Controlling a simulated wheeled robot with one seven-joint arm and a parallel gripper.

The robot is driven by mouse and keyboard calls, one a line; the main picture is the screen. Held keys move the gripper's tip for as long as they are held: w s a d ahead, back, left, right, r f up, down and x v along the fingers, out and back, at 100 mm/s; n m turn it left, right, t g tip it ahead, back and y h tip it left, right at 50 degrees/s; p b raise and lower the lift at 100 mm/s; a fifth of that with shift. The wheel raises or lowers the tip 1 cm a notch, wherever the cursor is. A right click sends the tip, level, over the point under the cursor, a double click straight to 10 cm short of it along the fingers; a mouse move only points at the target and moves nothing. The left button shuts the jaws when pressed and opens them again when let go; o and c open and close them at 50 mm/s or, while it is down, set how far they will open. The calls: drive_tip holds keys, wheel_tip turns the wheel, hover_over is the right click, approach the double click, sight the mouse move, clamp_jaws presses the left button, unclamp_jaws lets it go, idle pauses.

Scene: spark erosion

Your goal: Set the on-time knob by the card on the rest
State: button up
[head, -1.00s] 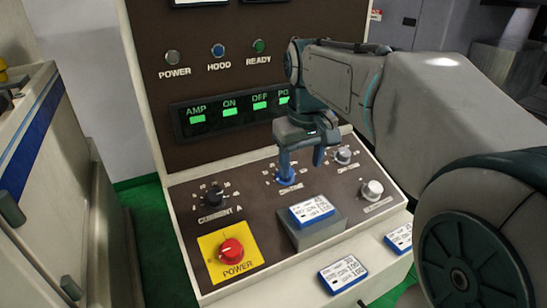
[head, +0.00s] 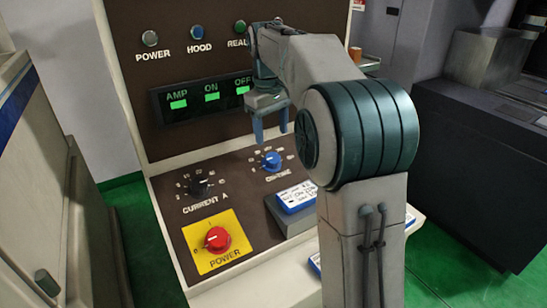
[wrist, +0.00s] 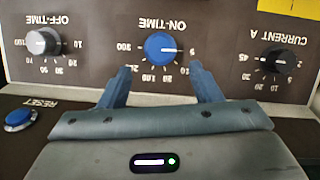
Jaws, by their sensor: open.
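The blue on-time knob (head: 271,160) is on the sloped panel, right of the black current knob. It also shows upside down in the wrist view (wrist: 160,48), its white pointer toward the 5 mark. My gripper (head: 271,128) is open and empty above the panel, apart from the knob. In the wrist view, my fingers (wrist: 162,84) stand apart on either side, short of the knob. A blue-and-white card (head: 297,196) lies on the grey rest (head: 288,222); its writing is too small to read. My arm hides the panel's right part.
The black current knob (head: 200,187) and red power knob (head: 216,239) are to the left. The off-time knob (wrist: 42,43) and blue reset button (wrist: 20,120) show in the wrist view. Another card (head: 315,262) lies on the front ledge, partly hidden by my arm.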

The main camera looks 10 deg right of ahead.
sight(274, 158)
drive_tip(key=f, duration=0.8)
drive_tip(key=shift+w+d+f, duration=0.1)
drive_tip(key=shift+d+f, duration=0.05)
drive_tip(key=shift+d, duration=0.1)
drive_tip(key=c, duration=1)
